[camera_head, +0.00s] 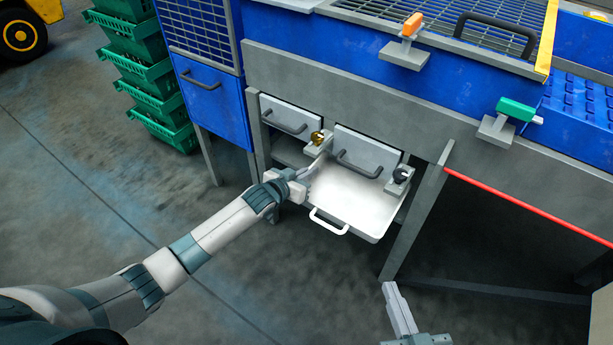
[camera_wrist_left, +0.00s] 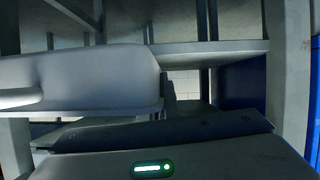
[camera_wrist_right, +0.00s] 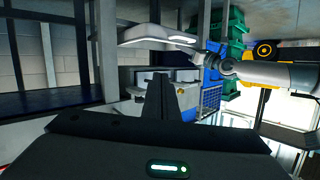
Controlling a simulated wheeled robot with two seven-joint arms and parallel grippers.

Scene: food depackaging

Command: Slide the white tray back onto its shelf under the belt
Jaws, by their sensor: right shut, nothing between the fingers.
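The white tray (camera_head: 360,200) sticks out from its shelf opening under the belt, its handle (camera_head: 328,222) toward the front. Its rear part is hidden under the machine. My left gripper (camera_head: 311,171) is at the tray's left edge; contact and finger opening are unclear. In the left wrist view the tray (camera_wrist_left: 85,75) fills the left side, close up, and no fingers can be made out. My right gripper (camera_head: 391,290) is shut and empty, in front of and below the tray. In the right wrist view its fingers (camera_wrist_right: 161,95) are together, with the tray (camera_wrist_right: 150,40) beyond.
Two grey drawers (camera_head: 290,115) (camera_head: 365,152) with dark handles sit above the shelf level. Brackets with a gold knob (camera_head: 318,137) and a dark knob (camera_head: 401,175) stand near the tray's back corners. A machine leg (camera_head: 412,225) is right of the tray. Green crates (camera_head: 150,80) are stacked at left.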

